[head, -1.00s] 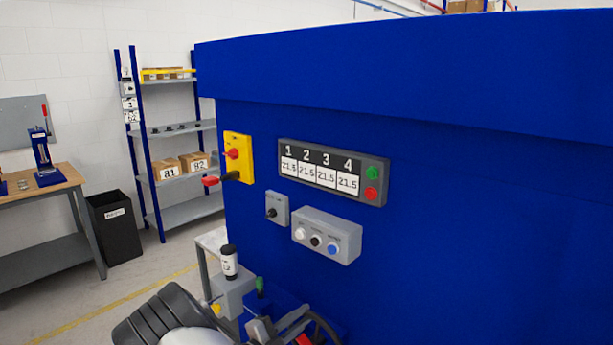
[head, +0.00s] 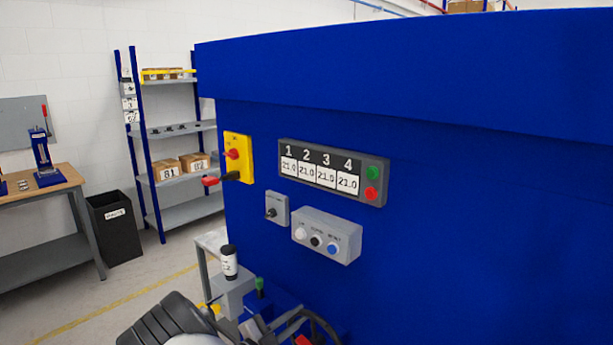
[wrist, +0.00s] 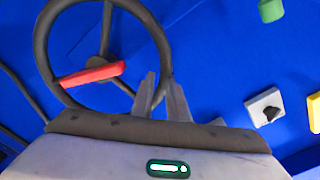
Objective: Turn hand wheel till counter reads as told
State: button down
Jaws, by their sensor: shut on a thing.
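The hand wheel (wrist: 42,48) is dark, with a rim and spokes, one marked red (wrist: 92,74). It stands in front of the blue machine face in the wrist view, and part of it shows at the bottom of the head view (head: 326,328). My gripper (wrist: 160,82) is shut on the wheel's rim at its lower right; the fingers hide that part of the rim. The counter panel (head: 331,171) is grey, with four displays numbered 1 to 4, each appearing to read 21.0.
Below the counter are a small switch box (head: 276,209) and a grey button box (head: 326,236). A yellow switch plate (head: 244,170) with a red handle is at left. A black-capped white container (head: 229,263) stands beside my arm. A bin (head: 114,230) and shelves are farther left.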

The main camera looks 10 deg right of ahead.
jog(key=shift+w+a+r, duration=0.4)
jog(key=shift+r, duration=0.15)
jog(key=shift+w+a+f+n+t+b, duration=0.15)
jog(key=shift+w+a+f+n+b, duration=0.2)
jog(key=shift+n, duration=0.4)
jog(key=shift+w+a+f+n+t+b, duration=0.15)
jog(key=shift+w+f+n, duration=0.2)
jog(key=shift+n, duration=0.4)
jog(key=shift+s, duration=0.1)
jog(key=c, duration=1)
grip_release()
jog(key=shift+f, duration=0.25)
jog(key=shift+o, duration=1.2)
jog(key=shift+s, duration=0.1)
jog(key=shift+d+f, duration=0.1)
jog(key=shift+f, duration=0.05)
jog(key=shift+s+d, duration=0.1)
jog(key=shift+v, duration=2.95)
